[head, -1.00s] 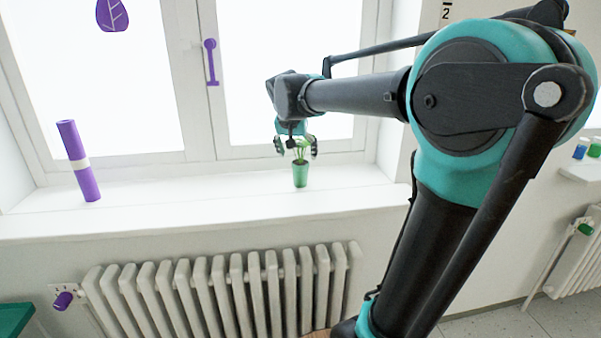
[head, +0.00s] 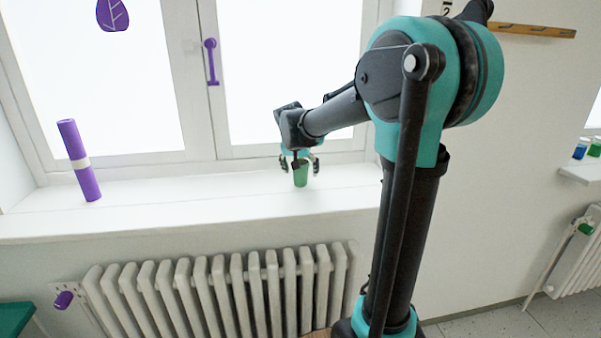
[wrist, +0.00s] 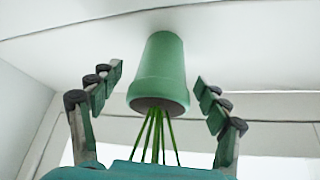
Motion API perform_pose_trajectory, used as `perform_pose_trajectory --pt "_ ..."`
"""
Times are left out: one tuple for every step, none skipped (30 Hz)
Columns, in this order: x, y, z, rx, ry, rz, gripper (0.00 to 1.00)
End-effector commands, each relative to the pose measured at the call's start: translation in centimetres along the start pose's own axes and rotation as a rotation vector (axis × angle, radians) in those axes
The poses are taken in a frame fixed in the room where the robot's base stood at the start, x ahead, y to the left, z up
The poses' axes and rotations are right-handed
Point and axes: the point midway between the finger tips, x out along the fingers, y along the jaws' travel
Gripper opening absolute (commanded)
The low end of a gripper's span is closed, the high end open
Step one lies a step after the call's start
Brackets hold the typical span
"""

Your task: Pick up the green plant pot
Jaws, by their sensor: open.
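The green plant pot (head: 300,176) stands upright on the white windowsill in the head view. My gripper (head: 300,166) is over it, pointing down, with a finger on each side of the pot's upper part. In the wrist view the pot (wrist: 160,75) appears upside down, with thin green stems by its rim. My gripper (wrist: 160,90) is open there, and gaps show between both fingers and the pot. The plant's leaves are hidden by my gripper in both views.
The window stands close behind the pot. A radiator (head: 220,295) is below the sill. The sill between roll and pot is clear.

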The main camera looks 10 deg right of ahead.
Motion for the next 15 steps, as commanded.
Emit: perform_pose_trajectory --pt "-0.01 0.0 0.0 0.0 0.0 0.0 0.76" --pt "-0.02 0.0 0.0 0.0 0.0 0.0 0.76" --pt "-0.02 0.0 0.0 0.0 0.0 0.0 0.76" --pt "-0.02 -0.01 0.0 0.0 0.0 0.0 0.72" --pt "-0.02 -0.01 0.0 0.0 0.0 0.0 0.69" --pt "-0.03 -0.01 0.0 0.0 0.0 0.0 0.64" --pt "-0.03 -0.01 0.0 0.0 0.0 0.0 0.6" --pt "-0.03 -0.01 0.0 0.0 0.0 0.0 0.56" --pt "-0.03 -0.01 0.0 0.0 0.0 0.0 0.51" --pt "-0.04 -0.01 -0.01 0.0 0.0 0.0 0.48" --pt "-0.04 -0.01 0.0 0.0 0.0 0.0 0.44" --pt "-0.04 -0.01 0.0 0.0 0.0 0.0 0.39" --pt "-0.04 -0.01 0.0 0.0 0.0 0.0 0.35" --pt "-0.04 -0.01 0.0 0.0 0.0 0.0 0.32" --pt "-0.04 -0.01 0.0 0.0 0.0 0.0 0.27"
